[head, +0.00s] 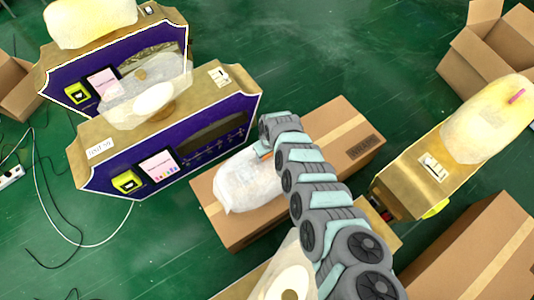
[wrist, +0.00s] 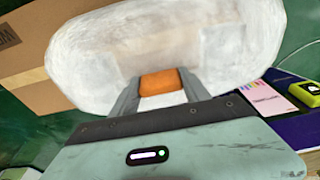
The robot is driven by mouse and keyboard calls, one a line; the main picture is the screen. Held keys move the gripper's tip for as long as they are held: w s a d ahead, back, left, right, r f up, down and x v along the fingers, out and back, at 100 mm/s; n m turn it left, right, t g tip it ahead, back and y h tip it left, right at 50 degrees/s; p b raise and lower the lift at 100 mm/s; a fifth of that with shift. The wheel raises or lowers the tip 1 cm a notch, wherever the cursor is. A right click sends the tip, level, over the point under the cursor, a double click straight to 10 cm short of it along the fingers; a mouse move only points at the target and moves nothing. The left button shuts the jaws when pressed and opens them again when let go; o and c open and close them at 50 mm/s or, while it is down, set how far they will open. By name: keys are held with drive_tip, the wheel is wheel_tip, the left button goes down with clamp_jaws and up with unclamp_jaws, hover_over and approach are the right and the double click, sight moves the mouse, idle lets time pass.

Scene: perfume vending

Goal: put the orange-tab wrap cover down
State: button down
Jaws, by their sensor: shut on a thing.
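The orange-tab wrap cover (head: 243,181) is a whitish, translucent, crumpled wrap. In the head view it is at the cardboard box in the middle, beside the purple machine. It also fills the upper part of the wrist view (wrist: 100,60). Its orange tab (wrist: 160,83) sits between the two fingers of my gripper (wrist: 158,88), which is shut on it. In the head view my arm hides most of the gripper, and only a bit of orange shows at the fingertips. I cannot tell whether the cover touches the box top.
A closed cardboard box (head: 340,132) lies under the cover. Two purple and gold machines (head: 205,135) with wraps on top stand at the left. Another gold machine (head: 412,172) stands at the right. Open boxes (head: 490,50) and cables lie on the green floor.

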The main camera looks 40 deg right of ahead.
drive_tip(key=c, duration=0.5)
unclamp_jaws()
drive_tip(key=shift+s+a+r+p, duration=0.1)
drive_tip(key=shift+s+r+p, duration=0.2)
drive_tip(key=shift+r+p, duration=1.45)
drive_tip(key=shift+s+r+p, duration=0.25)
drive_tip(key=shift+r+p, duration=0.75)
drive_tip(key=shift+r, duration=1.3)
drive_tip(key=shift+s+a+r+p, duration=0.1)
drive_tip(key=shift+s+r+p, duration=0.2)
drive_tip(key=shift+r+p, duration=1.45)
drive_tip(key=shift+r+b, duration=0.25)
drive_tip(key=shift+b, duration=0.1)
